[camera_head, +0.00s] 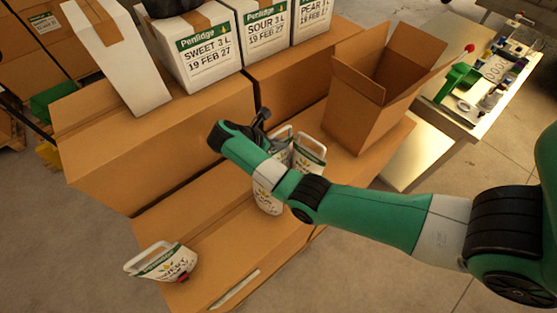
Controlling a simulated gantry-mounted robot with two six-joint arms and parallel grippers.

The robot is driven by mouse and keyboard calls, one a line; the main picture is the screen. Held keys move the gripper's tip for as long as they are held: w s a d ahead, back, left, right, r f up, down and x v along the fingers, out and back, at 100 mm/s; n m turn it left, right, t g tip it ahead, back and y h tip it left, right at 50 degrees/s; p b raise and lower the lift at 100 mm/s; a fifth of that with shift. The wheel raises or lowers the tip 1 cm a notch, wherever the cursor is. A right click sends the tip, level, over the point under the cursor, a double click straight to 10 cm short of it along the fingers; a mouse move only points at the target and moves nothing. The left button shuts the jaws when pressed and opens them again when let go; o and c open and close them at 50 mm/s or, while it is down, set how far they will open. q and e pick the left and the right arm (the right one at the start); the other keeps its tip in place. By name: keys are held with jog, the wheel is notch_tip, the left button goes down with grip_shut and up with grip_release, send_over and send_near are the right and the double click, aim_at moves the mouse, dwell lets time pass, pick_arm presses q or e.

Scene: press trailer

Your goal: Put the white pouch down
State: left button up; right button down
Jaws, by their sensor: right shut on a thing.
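My right gripper (264,134) is shut on a white pouch (268,201) at its top, above the brown cartons in the middle. My green arm crosses in front and hides much of the pouch, so I cannot tell whether its base touches the carton. A second white pouch (309,156) with a looped handle stands close on its right, also partly hidden. Another white pouch (162,263) with a green band, a looped handle and a red cap sits tilted at the front left on a brown carton (220,250). My left gripper is not in view.
An open, empty-looking brown box (366,116) stands right of the pouches. White labelled cartons (205,55) line the back, with a dark rounded thing on one. A workbench (484,118) with a green holder and small items is at the right. Bare carton top lies between the front-left pouch and my gripper.

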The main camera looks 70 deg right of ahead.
jog(key=shift+r, duration=0.15)
dwell(0.5)
jog(key=shift+r+p, duration=0.3)
jog(key=shift+r, duration=0.45)
notch_tip(320, 180, up, 26)
jog(key=p, duration=2.5)
jog(key=shift+r, duration=0.2)
